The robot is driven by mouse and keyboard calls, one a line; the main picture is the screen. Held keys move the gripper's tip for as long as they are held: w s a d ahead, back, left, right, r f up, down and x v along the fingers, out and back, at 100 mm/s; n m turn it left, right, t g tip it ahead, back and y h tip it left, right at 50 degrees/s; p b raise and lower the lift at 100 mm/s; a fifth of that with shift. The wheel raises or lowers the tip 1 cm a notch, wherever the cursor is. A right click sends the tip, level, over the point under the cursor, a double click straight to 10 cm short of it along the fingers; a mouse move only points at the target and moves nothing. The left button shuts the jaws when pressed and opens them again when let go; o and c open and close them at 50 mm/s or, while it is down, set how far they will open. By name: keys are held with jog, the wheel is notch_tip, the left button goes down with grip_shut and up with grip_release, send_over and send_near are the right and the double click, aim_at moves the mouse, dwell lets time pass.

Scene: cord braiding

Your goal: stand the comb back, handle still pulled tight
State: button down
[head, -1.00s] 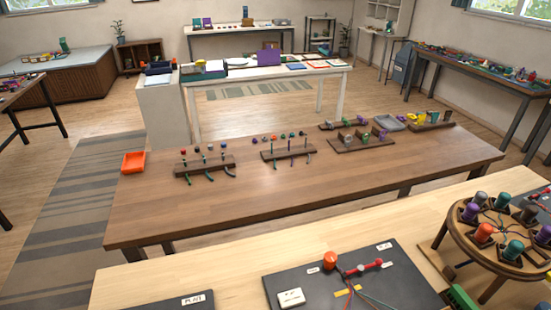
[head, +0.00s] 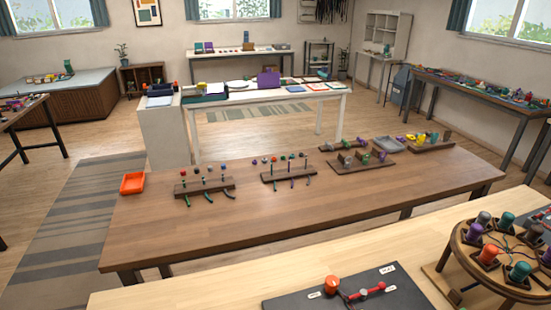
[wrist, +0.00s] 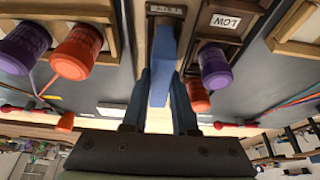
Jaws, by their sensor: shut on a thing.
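In the wrist view my gripper (wrist: 160,82) is shut on a long flat blue piece (wrist: 163,55). The piece runs up from between the fingers to a narrow wooden holder (wrist: 166,22) with a small label that I cannot read surely. It may be the comb; its teeth do not show. In the head view a red handle-like bar (head: 367,292) lies on the dark board (head: 405,300) beside an orange knob (head: 332,285). I cannot tell whether a cord on it is tight. My gripper is outside the head view.
In the wrist view, purple (wrist: 25,47) and orange (wrist: 77,52) bobbins stand left of my fingers, and another purple bobbin (wrist: 214,67) close on the right, by a LOW label (wrist: 226,21). The round braiding stand (head: 505,262) is at the head view's right. The brown table (head: 300,215) has clear front space.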

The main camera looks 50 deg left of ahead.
jog(key=shift+f+b, duration=0.45)
jog(key=shift+f, duration=0.25)
jog(key=c, duration=0.6)
grip_release()
jog(key=v, duration=1.3)
